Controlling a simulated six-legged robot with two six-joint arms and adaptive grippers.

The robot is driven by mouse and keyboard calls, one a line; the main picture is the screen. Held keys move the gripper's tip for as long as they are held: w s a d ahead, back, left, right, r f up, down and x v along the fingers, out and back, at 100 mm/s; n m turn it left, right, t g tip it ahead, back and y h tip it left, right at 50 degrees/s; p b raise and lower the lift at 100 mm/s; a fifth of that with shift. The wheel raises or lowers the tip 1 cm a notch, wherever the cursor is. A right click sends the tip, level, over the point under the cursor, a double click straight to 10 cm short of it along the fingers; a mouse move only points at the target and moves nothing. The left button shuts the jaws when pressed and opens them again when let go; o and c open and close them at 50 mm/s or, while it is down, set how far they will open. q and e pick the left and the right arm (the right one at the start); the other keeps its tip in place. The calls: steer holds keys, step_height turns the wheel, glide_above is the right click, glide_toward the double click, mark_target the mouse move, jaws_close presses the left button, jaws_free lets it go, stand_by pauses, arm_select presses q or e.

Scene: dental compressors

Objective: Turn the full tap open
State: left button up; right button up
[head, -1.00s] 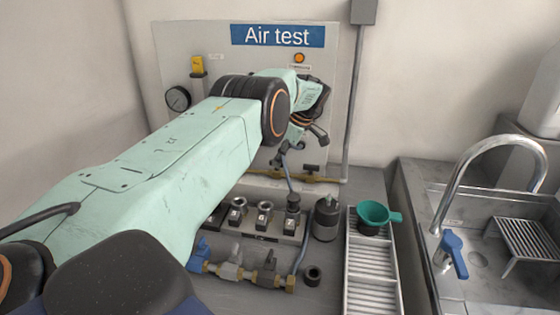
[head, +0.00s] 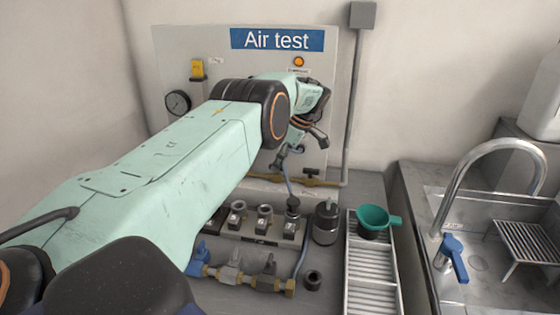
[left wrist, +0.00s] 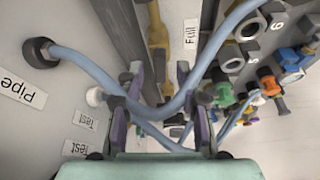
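A label reading "Full" (left wrist: 190,33) is on the panel in the left wrist view, beside a brass fitting (left wrist: 157,38). In the head view a brass pipe (head: 330,183) runs low along the panel and carries a small black tap handle (head: 312,171). The label is not readable there. My left gripper (left wrist: 160,76) is open, its two fingers apart with the brass fitting beyond the gap. A blue hose (left wrist: 85,67) loops across the fingers; I cannot tell whether it touches them. My left arm hides part of the panel. My right gripper is not in view.
A manifold (head: 262,222), a blue-handled valve (head: 197,258), a dark cylinder (head: 326,222) and a green funnel (head: 373,219) stand on the bench below the panel. A sink tap (head: 455,255) is at the right. A pressure gauge (head: 178,102) is on the panel.

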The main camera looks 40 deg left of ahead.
arm_select(q)
steer(key=v, duration=1.1)
steer(key=shift+d+r, duration=0.25)
steer(key=shift+r, duration=0.1)
